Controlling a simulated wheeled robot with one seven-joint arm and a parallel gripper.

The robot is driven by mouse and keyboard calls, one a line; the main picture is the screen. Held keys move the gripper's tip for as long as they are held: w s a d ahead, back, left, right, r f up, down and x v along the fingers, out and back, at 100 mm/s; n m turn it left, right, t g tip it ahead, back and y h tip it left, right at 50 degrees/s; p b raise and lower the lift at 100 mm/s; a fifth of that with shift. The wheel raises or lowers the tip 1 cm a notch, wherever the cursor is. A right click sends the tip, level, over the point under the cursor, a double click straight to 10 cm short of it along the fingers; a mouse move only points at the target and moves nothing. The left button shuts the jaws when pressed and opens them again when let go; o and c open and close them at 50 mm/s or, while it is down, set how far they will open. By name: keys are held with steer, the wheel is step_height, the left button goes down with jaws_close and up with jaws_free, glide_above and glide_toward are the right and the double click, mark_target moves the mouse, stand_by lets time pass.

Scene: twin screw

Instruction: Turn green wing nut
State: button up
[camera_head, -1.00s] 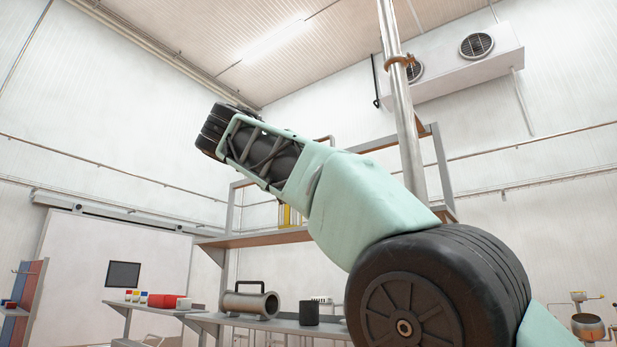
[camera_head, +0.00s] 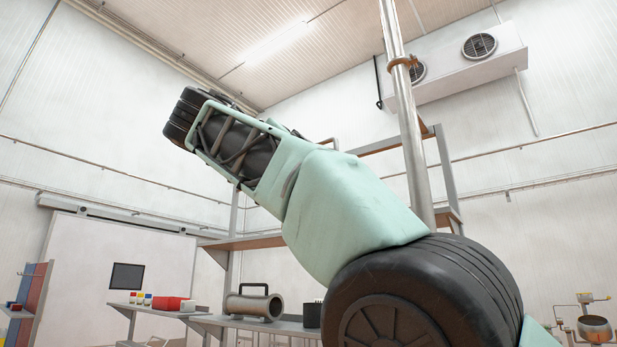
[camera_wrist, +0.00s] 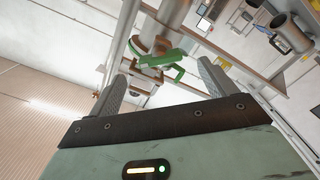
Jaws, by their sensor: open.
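The green wing nut (camera_wrist: 163,57) shows in the wrist view, at a brownish metal clamp on a steel pipe (camera_wrist: 174,14). My gripper (camera_wrist: 163,80) is open, with one finger on each side of the picture. The green part appears beyond the fingertips and between them, apart from both. The gap in depth is hard to judge. In the head view my arm fills the middle, and neither my gripper nor the green wing nut can be made out there.
In the head view a vertical steel pipe (camera_head: 407,120) with a brown collar stands behind my arm. A shelf rack (camera_head: 262,242) is beyond it. A metal cylinder with a handle (camera_head: 253,303) and a red box (camera_head: 167,302) stand on benches at the lower left.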

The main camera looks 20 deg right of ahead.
steer(key=p+v, duration=0.2)
steer(key=v, duration=1)
steer(key=shift+p, duration=0.3)
steer(key=shift+d, duration=0.1)
